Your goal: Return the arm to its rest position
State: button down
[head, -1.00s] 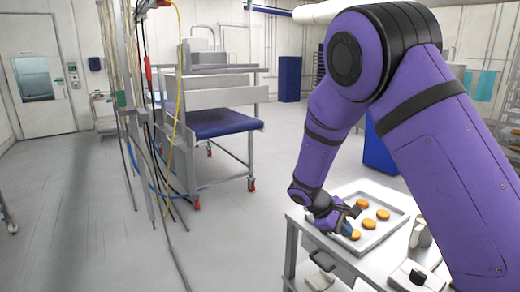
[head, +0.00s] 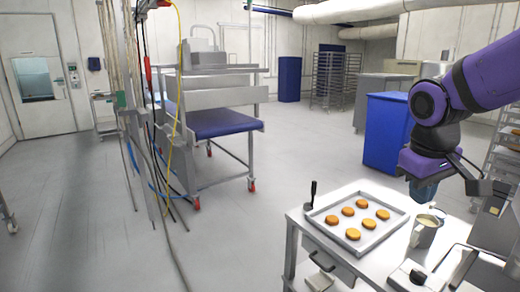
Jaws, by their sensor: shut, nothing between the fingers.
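My arm reaches in from the right edge, folded up above the right part of the worktable. My gripper (head: 424,191) hangs below the purple wrist, pointing down, shut and empty. It is right of the baking tray (head: 318,222) and above a metal jug (head: 427,232) with pale contents. Several orange-brown rounds (head: 353,234) lie in rows on the tray, clear of the gripper.
A dark upright handle (head: 312,193) stands at the tray's back left corner. A blue bin (head: 386,135) stands on the floor behind the table. A rack (head: 503,150) is close at the right. Open floor lies left of the table.

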jog(key=s+r+m+t+y, duration=0.1)
jog(key=s+r+m+t, duration=0.2)
jog(key=s, duration=1)
jog(key=shift+r+t+y, duration=0.3)
jog(key=shift+r+t, duration=0.1)
jog(key=shift+r, duration=0.55)
jog(key=shift+s, duration=0.1)
